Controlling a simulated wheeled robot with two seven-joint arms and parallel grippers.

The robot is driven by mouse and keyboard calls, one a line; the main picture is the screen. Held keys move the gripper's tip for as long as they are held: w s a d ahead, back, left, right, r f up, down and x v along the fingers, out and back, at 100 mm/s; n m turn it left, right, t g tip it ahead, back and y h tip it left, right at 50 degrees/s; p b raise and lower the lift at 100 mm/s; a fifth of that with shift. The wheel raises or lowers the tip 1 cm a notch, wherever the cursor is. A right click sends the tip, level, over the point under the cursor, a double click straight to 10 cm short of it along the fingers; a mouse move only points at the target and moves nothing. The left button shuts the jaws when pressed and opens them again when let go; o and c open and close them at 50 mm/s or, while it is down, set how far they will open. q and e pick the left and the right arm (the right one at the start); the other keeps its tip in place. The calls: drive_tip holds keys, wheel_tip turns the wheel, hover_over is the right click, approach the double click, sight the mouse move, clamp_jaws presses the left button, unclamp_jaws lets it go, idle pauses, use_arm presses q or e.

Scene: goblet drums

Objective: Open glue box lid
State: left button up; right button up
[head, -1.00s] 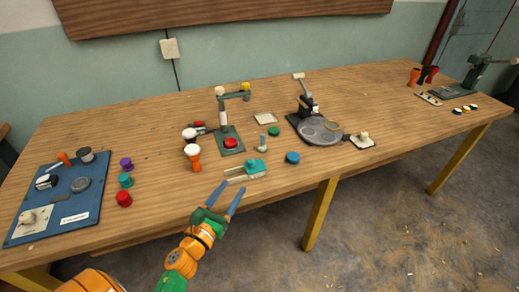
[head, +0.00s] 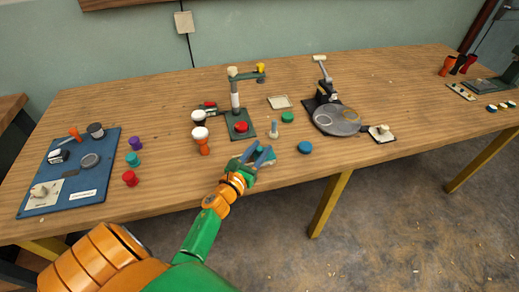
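No thing in view is clearly marked as a glue box, and I cannot tell which one it is. A small teal and pale-grey object (head: 268,158) lies near the table's front edge. My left gripper (head: 263,150) is over this object and partly hides it. Its two blue fingers are apart, and contact with the object cannot be told. My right gripper is out of view.
A green-based stand (head: 240,131) with a red button rises behind my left gripper. Orange-and-white goblets (head: 202,141) stand left of it. A blue disc (head: 305,148) and a black press with a round plate (head: 337,121) are to the right. The wooden table (head: 400,85) has free room behind.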

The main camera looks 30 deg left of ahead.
use_arm(q)
clamp_jaws()
idle(1.1)
